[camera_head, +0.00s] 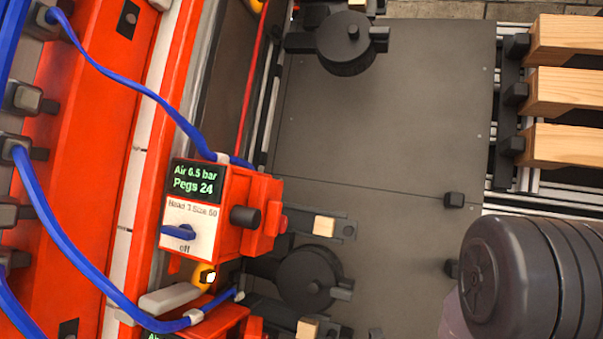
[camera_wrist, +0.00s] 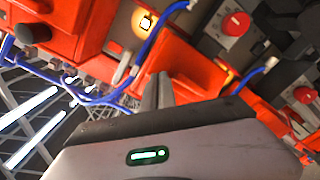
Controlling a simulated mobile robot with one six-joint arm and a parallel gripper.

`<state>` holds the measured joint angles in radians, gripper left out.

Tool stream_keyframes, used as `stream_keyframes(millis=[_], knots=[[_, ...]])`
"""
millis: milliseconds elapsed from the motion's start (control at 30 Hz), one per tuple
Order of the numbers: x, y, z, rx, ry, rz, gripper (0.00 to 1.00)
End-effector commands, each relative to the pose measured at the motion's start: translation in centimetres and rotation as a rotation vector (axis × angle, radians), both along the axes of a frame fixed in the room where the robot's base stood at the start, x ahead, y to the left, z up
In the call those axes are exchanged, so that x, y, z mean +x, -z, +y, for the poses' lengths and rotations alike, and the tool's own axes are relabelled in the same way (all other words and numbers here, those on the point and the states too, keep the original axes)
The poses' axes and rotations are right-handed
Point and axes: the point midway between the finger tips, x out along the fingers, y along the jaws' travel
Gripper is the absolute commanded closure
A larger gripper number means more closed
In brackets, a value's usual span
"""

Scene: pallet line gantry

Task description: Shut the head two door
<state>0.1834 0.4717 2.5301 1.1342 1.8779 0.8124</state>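An orange head box (camera_head: 230,205) hangs on the orange rail in the head view. Its screen reads "Air 6.5 bar, Pegs 24". A second orange box (camera_head: 215,325) is cut off at the bottom edge. I cannot tell which part is the head two door, or whether it is open. In the wrist view my gripper (camera_wrist: 158,88) points up at orange housings. Its two grey fingers look close together with nothing between them.
Blue hoses (camera_head: 95,255) loop along the orange rail. A dark plate (camera_head: 385,110) carries round black units (camera_head: 346,50). Wooden blocks (camera_head: 565,93) sit at the right. The wrist view shows red knobs on white panels (camera_wrist: 235,25) and a lit yellow button (camera_wrist: 145,22).

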Motion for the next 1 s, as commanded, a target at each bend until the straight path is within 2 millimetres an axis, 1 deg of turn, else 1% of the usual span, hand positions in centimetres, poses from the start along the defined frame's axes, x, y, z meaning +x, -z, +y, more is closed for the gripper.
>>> stream_keyframes(millis=[467,567,1000], knots=[[0.8,-0.1,1.9,0.001,0.001,0.0,1.0],[0.7,-0.1,1.6,0.001,0.002,0.0,1.0],[-0.4,-0.1,-1.4,0.001,0.003,0.001,1.0]])
